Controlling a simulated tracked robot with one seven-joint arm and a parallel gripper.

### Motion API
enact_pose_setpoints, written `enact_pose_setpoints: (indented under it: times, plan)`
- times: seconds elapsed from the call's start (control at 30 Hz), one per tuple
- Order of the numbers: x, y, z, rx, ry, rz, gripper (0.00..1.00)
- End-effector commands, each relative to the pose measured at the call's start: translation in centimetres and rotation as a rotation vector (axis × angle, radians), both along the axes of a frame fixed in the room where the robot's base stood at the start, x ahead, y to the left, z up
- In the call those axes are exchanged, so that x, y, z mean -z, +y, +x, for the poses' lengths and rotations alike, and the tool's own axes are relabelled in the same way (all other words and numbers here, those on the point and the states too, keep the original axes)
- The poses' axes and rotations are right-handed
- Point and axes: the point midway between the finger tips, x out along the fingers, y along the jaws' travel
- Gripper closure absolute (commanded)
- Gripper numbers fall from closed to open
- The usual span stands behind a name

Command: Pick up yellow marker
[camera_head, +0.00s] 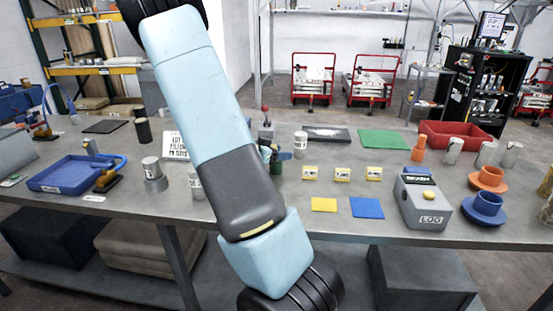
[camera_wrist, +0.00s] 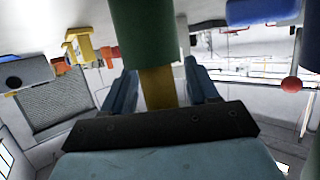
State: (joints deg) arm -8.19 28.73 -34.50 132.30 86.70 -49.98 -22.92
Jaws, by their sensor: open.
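In the wrist view, which looks upside down, the yellow marker (camera_wrist: 158,88) sticks out of a dark green cylindrical cup (camera_wrist: 145,30). My gripper (camera_wrist: 160,72) is open, with its two blue-grey fingers on either side of the marker; I cannot tell whether either touches it. The marker's far end is hidden in the cup, and its near end is hidden behind the dark gripper body. In the head view, the green cup (camera_head: 276,163) stands on the table just right of my arm, which hides most of the gripper there.
The grey table (camera_head: 330,222) carries several yellow boxes (camera_head: 342,174), a grey LOG box (camera_head: 422,203), a blue tray (camera_head: 66,175) and a red bin (camera_head: 455,138). A red ball on a stick (camera_head: 265,109) stands behind the cup. Metal cylinders stand left of my arm.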

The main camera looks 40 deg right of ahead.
Motion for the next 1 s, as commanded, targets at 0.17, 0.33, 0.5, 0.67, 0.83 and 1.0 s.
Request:
enact_pose_setpoints:
  times: [0.17, 0.33, 0.5, 0.67, 0.83, 1.0]
  plan:
    - [0.07, -0.21, 0.02, -0.001, 0.0, 0.0, 0.41]
    - [0.06, -0.18, 0.02, -0.001, 0.0, 0.0, 0.48]
    - [0.05, -0.18, 0.03, -0.001, 0.0, 0.0, 0.64]
    - [0.05, -0.15, 0.03, -0.001, 0.0, 0.0, 0.79]
    - [0.05, -0.15, 0.03, -0.001, 0.0, 0.0, 0.96]
    - [0.05, -0.14, 0.04, -0.001, 0.0, 0.0, 0.97]
